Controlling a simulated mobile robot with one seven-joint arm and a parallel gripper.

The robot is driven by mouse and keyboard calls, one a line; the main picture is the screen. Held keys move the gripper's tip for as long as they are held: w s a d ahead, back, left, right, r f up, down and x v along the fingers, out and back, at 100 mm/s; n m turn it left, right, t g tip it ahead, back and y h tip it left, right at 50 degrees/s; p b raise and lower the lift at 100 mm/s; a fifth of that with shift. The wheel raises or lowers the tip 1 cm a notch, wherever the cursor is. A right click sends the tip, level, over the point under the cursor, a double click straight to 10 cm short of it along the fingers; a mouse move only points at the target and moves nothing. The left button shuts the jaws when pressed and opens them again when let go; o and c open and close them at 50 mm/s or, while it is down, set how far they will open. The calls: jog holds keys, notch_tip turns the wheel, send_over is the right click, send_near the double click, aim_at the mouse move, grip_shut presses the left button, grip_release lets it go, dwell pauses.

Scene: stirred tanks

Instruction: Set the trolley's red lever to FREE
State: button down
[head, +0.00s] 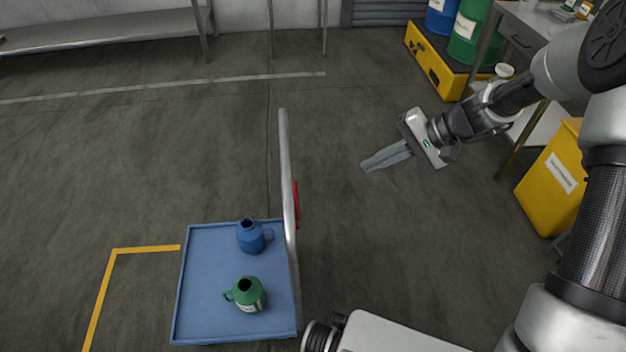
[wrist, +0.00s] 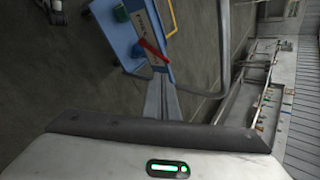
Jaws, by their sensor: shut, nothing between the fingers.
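The trolley is a blue platform (head: 205,285) with a tall grey push handle (head: 286,150) on its right side. The red lever (head: 296,203) shows as a thin strip beside the handle, partly hidden by it. In the wrist view, the red lever (wrist: 153,50) lies diagonally across a plate with lettering (wrist: 150,18) on the trolley's end (wrist: 113,33). The lettering is too small to read, so I cannot tell its setting. My gripper (head: 366,166) is shut and empty, in the air right of the handle. Its fingers (wrist: 161,82) point toward the lever, apparently apart from it.
A blue jug (head: 251,237) and a green jug (head: 247,294) stand on the trolley. A yellow bin (head: 556,178) stands at the right. Drums (head: 466,40) stand on a yellow-sided pallet (head: 432,66) at the back right. The floor between gripper and trolley is clear.

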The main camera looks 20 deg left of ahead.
aim_at(296, 202)
jog(key=w+a+f+m+y+p, duration=0.1)
jog(key=a+f, duration=0.3)
jog(key=f, duration=0.5)
jog(key=w+a+f+m+t+y+p, duration=0.1)
jog(key=a+f+m+y, duration=0.2)
jog(key=f, duration=0.6)
jog(key=shift+w+a+f+m+y, duration=0.4)
jog(key=shift+a+y, duration=0.3)
jog(key=shift+y, duration=0.1)
jog(key=shift+s, duration=0.1)
jog(key=s+a+b, duration=0.1)
jog(key=s+a, duration=0.2)
jog(key=a, duration=0.5)
jog(key=shift+s+a+f, duration=0.35)
